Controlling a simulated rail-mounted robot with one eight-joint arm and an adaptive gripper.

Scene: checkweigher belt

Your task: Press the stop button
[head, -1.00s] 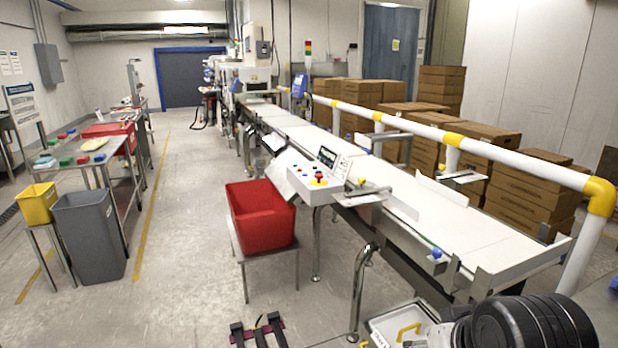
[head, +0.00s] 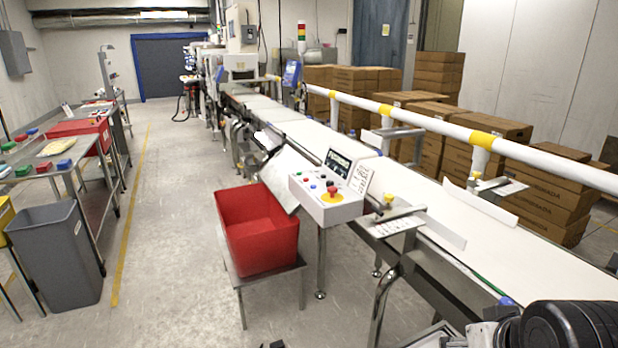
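The control box (head: 328,208) is a white box with a sloped top on a post beside the near side of the conveyor, in the middle of the head view. On its top is a red mushroom-shaped stop button (head: 333,191) on a yellow base, at the front right. Several small coloured buttons sit to its left and behind it. Nothing touches the stop button. A black ribbed part of my arm shows at the bottom right. My gripper cannot be made out in this view.
A red bin (head: 262,252) on a metal stand is just left of the control box. The conveyor belt (head: 440,200) runs behind it, with a white and yellow rail (head: 410,115) beyond. A grey bin (head: 55,258) stands at left. The floor between the bins is clear.

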